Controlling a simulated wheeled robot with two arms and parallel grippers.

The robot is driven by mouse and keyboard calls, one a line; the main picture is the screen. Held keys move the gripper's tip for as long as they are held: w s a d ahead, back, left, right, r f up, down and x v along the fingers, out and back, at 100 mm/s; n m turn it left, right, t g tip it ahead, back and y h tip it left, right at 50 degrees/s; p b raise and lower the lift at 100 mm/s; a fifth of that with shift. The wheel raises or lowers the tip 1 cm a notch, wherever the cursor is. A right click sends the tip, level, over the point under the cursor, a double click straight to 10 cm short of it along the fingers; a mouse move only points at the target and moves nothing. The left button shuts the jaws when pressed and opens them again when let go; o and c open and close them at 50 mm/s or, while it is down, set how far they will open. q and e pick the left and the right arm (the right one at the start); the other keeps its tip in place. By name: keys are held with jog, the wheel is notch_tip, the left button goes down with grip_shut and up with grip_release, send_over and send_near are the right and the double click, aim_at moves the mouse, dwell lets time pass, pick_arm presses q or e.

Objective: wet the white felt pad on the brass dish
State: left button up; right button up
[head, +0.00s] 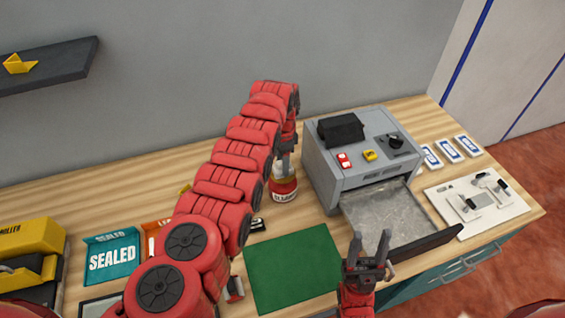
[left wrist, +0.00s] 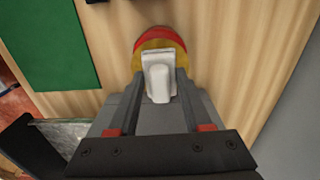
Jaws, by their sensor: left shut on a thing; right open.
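A small round dispenser (head: 284,190) with a red and white label stands on the bench left of the grey machine. In the left wrist view its round top shows a brass-yellow dish face (left wrist: 147,46) and a red rim. My left gripper (head: 284,160) points down over the dispenser. In the left wrist view it is shut on a white piece (left wrist: 158,80), which lies over the yellow face. I cannot tell whether this piece is the felt pad, or whether it touches the dish. My right gripper (head: 371,262) is open and empty, in front of the machine's tray.
The grey machine (head: 325,165) stands close right of the dispenser, its metal tray (head: 390,213) pulled out. A green mat (head: 292,268) lies in front. A white fixture plate (head: 478,205) lies right.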

pick_arm(q)
jog(key=shift+f+b, duration=0.65)
jog(key=shift+f, duration=0.05)
dwell(0.5)
jog(key=shift+r, duration=0.1)
dwell(0.4)
notch_tip(320, 180, up, 5)
jog(key=p, duration=0.4)
jog(key=shift+p, duration=0.3)
jog(key=shift+r+p, duration=0.55)
jog(key=shift+r, duration=0.4)
jog(key=shift+a, duration=0.1)
